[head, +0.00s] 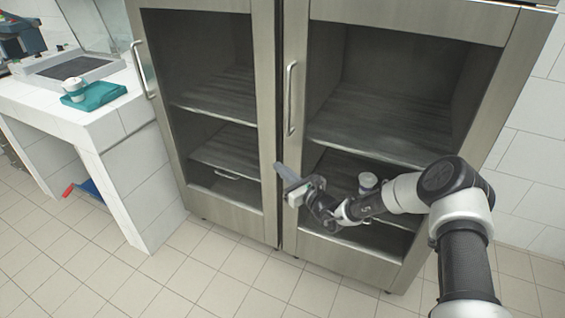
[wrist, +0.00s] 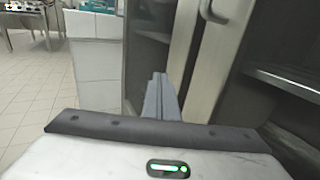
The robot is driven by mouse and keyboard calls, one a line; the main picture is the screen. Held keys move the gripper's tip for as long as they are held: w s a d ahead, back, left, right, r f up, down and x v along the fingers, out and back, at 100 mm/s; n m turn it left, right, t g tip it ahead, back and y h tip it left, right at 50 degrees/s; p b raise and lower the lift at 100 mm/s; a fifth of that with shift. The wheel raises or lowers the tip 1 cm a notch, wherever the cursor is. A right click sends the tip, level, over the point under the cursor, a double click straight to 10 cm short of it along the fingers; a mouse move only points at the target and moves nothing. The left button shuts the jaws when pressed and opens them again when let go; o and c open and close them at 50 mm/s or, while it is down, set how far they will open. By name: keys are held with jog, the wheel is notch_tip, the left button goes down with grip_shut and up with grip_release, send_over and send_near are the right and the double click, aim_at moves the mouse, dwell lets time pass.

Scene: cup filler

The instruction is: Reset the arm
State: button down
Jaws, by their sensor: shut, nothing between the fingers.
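My arm reaches in from the lower right in the head view. It is bent at the elbow and extends left in front of the metal cabinet (head: 281,110). My gripper (head: 284,170) is at the arm's left end, near the gap between the two cabinet doors. In the wrist view my gripper (wrist: 160,97) shows its grey fingers together, with nothing between them. It points toward the cabinet front and the cabinet's side edge. I cannot tell whether the fingertips touch the cabinet.
A white tiled counter (head: 110,118) at left bears a white cup (head: 74,87) on a teal tray (head: 98,98). A red and blue object (head: 88,188) lies below. Foreground floor is clear.

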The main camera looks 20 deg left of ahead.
jog(key=s+p, duration=0.1)
jog(key=s, duration=0.6)
jog(key=s+d+r+n+g, duration=0.1)
jog(key=s+r+n+g, duration=0.55)
jog(key=r+n, duration=0.2)
jog(key=s+d+r+n+g, duration=0.1)
jog(key=s+r+n+g, duration=0.4)
jog(key=s+r+n, duration=0.3)
jog(key=s+d+r+n+t+h, duration=0.25)
jog(key=s+d+r+h, duration=0.2)
jog(key=d, duration=0.75)
jog(key=s+d+r+n+t+h, duration=0.2)
jog(key=s+d+r+n+h, duration=0.25)
jog(key=d, duration=0.65)
jog(key=s+d+r+n+t+h, duration=0.2)
jog(key=s+d+r+h, duration=0.4)
jog(key=d, duration=0.6)
notch_tip(320, 180, up, 18)
jog(key=s+p, duration=0.1)
jog(key=p, duration=1.9)
jog(key=shift+d+r, duration=0.15)
jog(key=shift+d, duration=0.2)
jog(key=shift+m, duration=0.25)
